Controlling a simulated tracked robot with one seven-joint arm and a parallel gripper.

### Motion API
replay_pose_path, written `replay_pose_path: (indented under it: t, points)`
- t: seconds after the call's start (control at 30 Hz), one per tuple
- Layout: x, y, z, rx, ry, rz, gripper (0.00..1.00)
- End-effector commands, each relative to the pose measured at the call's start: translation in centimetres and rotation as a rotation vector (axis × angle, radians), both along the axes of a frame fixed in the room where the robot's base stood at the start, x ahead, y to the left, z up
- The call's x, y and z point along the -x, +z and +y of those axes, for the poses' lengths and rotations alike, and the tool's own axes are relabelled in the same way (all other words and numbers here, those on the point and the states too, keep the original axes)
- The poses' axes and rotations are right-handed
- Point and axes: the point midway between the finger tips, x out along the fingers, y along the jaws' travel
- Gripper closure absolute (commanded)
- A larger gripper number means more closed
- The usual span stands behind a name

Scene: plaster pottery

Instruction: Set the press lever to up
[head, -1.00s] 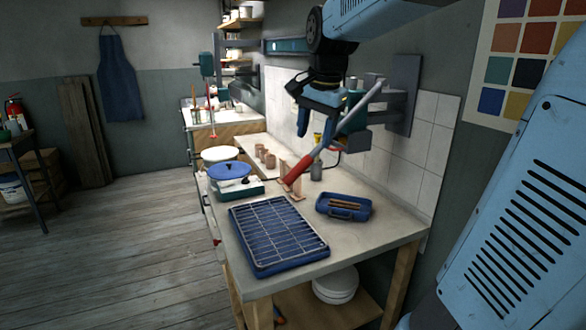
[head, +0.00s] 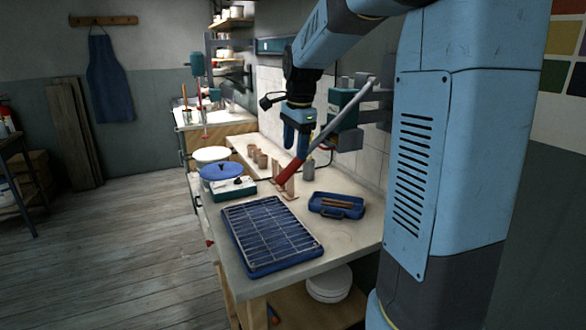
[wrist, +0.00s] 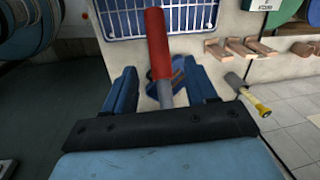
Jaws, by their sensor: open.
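The press lever is a grey bar with a red grip (head: 291,171), slanting down to the left from the dark green press (head: 343,108) on the wall. Its red end is low, just above the bench top. My gripper (head: 296,146) is open, with blue fingers pointing down beside the lever, above the red grip. In the wrist view the lever's grey shaft (wrist: 165,94) runs between the two open fingers, and the red grip reaches away beyond them. The fingers look apart from the shaft on both sides. How deep the shaft sits between them is hard to tell.
A yellow-handled tool (wrist: 254,102) shows near the right finger. The floor at left is clear.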

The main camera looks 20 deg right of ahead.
Motion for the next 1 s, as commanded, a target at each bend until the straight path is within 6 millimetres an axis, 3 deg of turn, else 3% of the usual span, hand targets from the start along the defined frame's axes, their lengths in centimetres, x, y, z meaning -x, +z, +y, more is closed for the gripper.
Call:
replay_pose_path:
  t: [0.2,0.43,0.87,1.0]
  points:
    - [-0.5,-3.8,0.1,0.000,0.001,0.003,0.43]
    - [-0.9,-6.4,0.2,0.001,0.001,0.002,0.43]
    - [-1.0,-7.2,0.3,0.000,0.001,-0.001,0.43]
    - [-1.0,-7.2,0.3,0.000,0.001,-0.001,0.56]
